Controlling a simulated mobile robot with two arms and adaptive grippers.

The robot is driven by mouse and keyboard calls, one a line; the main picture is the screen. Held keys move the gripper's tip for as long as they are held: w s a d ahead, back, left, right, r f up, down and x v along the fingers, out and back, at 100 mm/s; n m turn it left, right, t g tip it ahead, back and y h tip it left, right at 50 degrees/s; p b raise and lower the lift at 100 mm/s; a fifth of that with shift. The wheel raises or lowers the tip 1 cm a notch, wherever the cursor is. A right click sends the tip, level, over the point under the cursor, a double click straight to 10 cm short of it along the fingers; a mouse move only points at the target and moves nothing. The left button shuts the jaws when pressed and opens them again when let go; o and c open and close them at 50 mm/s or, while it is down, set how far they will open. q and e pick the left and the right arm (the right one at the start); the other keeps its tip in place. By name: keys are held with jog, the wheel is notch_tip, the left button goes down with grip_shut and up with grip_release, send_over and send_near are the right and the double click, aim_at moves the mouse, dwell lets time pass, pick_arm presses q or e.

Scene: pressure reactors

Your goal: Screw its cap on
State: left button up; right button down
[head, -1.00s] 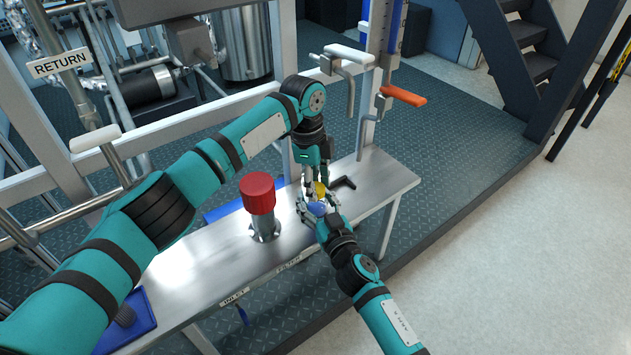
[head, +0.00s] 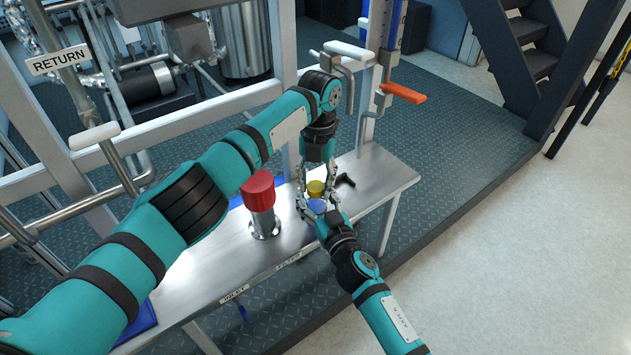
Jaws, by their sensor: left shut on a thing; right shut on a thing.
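A small yellow round piece (head: 316,187) shows between the fingers of my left gripper (head: 317,194), which points down from above and is shut on it. Directly below, a blue piece (head: 316,206) sits in my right gripper (head: 314,211), which reaches up from the lower right and is shut on it. The yellow piece is just above the blue one. The fingers hide much of both, and I cannot tell whether they touch or are threaded together. Which piece is the cap is too small to tell for sure.
A steel fitting with a red top (head: 259,190) stands left of the grippers on the steel bench (head: 215,278). A black angled handle (head: 345,181) lies just right of them. An orange-handled valve (head: 403,93) is on the frame behind. The bench's right end is clear.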

pick_arm(q)
jog(key=m, duration=0.3)
jog(key=o, duration=0.7)
jog(key=shift+o, duration=0.2)
jog(key=shift+r, duration=0.15)
jog(key=shift+r, duration=2.15)
jog(key=shift+c, duration=0.3)
